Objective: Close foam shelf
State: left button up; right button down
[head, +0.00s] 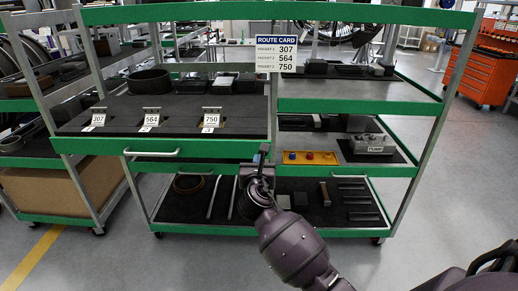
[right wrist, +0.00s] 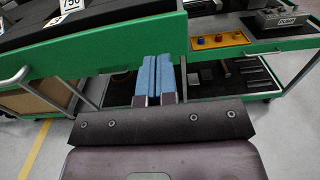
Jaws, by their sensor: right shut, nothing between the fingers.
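The foam shelf (head: 165,125) is pulled out from the green cart toward me, with dark foam and tags reading 307, 564 and 750. Its green front (head: 190,147) carries a silver bar handle (head: 150,154). The shelf also shows at the upper left in the right wrist view (right wrist: 95,62). My right gripper (head: 262,155) is at the right end of the shelf's front. Its blue-padded fingers (right wrist: 158,64) are together, with nothing between them, pointing at the green front; I cannot tell whether they touch it. My left gripper is out of view.
A route card (head: 276,47) hangs on the cart. A panel with coloured buttons (head: 309,157) and a grey box (head: 372,144) sit on the shelf to the right. The lower shelf (head: 265,215) holds bars and a ring. Another cart (head: 45,140) stands left.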

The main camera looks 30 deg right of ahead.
aim_at(259, 144)
jog(key=x, duration=0.7)
jog(key=shift+w+d, duration=0.1)
jog(key=shift+w, duration=0.05)
